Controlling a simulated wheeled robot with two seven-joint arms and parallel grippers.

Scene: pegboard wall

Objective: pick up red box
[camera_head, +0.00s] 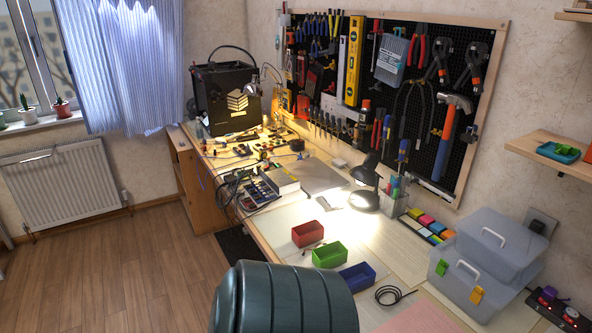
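The red box (308,237) is a small, open-topped bin on the light wooden workbench (290,219), near its front edge. A green box (329,256) and a blue box (357,276) of similar shape stand beside it, in a diagonal row running down to the right. The red box is the farthest of the three and its near side is unobstructed. Neither of my grippers shows in the head view, so I cannot see their state.
A large dark teal ribbed object (285,300) fills the bottom centre, before the bench. A lit desk lamp (365,199) stands behind the boxes. A clear toolbox (484,265) and a coiled black cable (393,295) lie to the right. Wooden floor (130,270) is clear at left.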

